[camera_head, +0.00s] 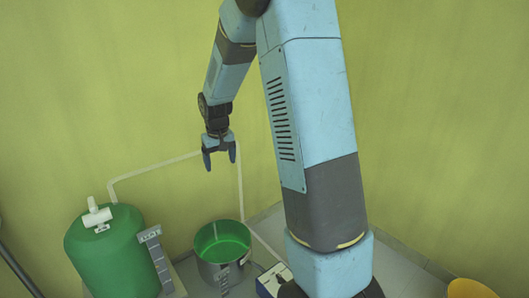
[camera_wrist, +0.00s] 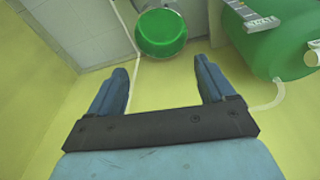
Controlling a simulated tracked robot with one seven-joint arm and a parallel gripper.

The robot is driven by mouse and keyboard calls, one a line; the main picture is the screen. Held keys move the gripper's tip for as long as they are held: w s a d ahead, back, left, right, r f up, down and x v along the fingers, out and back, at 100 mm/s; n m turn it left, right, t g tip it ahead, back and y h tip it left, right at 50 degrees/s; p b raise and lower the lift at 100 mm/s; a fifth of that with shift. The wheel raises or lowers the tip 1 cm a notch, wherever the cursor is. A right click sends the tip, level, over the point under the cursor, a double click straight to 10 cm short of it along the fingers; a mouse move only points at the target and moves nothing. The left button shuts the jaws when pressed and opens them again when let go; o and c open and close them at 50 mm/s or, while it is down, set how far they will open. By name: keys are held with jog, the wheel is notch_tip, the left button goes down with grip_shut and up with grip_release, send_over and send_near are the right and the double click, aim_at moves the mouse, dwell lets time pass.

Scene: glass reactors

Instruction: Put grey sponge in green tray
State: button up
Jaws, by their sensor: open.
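My gripper (camera_head: 220,164) hangs in the air in front of the yellow-green wall, fingers pointing down, open and empty. In the wrist view my gripper (camera_wrist: 161,66) shows two blue fingers spread apart with nothing between them. I cannot make out a grey sponge in either view. I see no clear green tray. A round metal pot (camera_head: 208,272) with a green inside stands below my gripper in the head view. In the wrist view the green round pot (camera_wrist: 160,34) lies beyond the fingertips.
A large green tank (camera_head: 110,255) with a white valve (camera_head: 96,214) stands left of the pot; the tank also shows in the wrist view (camera_wrist: 275,45). A pale pipe (camera_head: 155,166) runs along the wall. A yellow round object (camera_head: 470,289) sits at bottom right.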

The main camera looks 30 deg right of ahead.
jog(key=s+r+t, duration=0.2)
jog(key=s+r, duration=1.3)
jog(key=s+r+t, duration=0.1)
jog(key=s+r, duration=0.2)
jog(key=s, duration=1.4)
jog(key=shift+s+m+t, duration=0.3)
jog(key=shift+m+t, duration=0.1)
jog(key=shift+r, duration=0.1)
